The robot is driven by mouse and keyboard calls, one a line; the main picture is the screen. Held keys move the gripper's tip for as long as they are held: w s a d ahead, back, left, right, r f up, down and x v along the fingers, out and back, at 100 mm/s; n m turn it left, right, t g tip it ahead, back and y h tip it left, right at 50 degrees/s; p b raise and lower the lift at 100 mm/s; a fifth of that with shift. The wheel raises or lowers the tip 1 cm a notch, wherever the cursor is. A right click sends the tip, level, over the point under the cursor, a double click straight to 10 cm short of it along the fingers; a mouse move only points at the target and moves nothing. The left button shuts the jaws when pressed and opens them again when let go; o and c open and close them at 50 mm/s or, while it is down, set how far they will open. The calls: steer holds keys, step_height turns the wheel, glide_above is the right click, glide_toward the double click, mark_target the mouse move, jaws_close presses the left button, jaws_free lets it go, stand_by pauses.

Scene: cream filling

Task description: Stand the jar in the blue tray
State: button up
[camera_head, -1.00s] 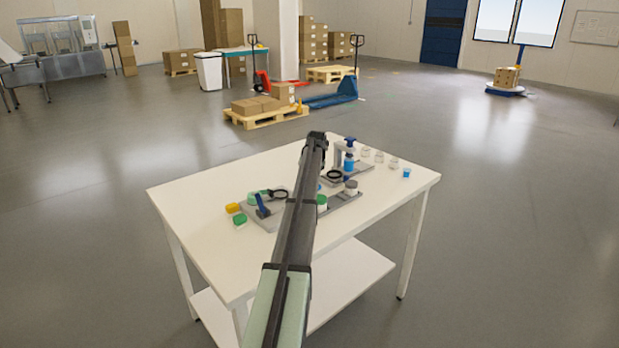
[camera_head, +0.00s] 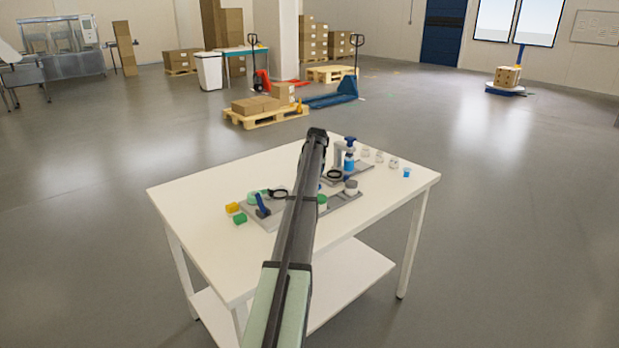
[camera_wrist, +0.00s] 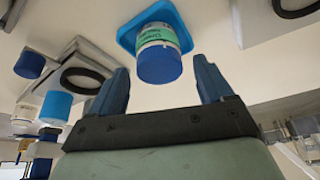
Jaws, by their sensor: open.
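The jar (camera_wrist: 157,52) has a blue lid and a white label with green. In the wrist view it is at the blue tray (camera_wrist: 127,38), a small rounded square, and appears to stand inside its rim. My gripper (camera_wrist: 160,68) is open, with one blue finger on each side of the jar's lid end. Gaps show between the lid and both fingers. In the head view my arm covers the gripper, the jar and the tray.
The table's left part is bare.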

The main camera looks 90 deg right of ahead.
steer(key=v, duration=1)
steer(key=shift+r, duration=0.25)
steer(key=shift+a, duration=0.1)
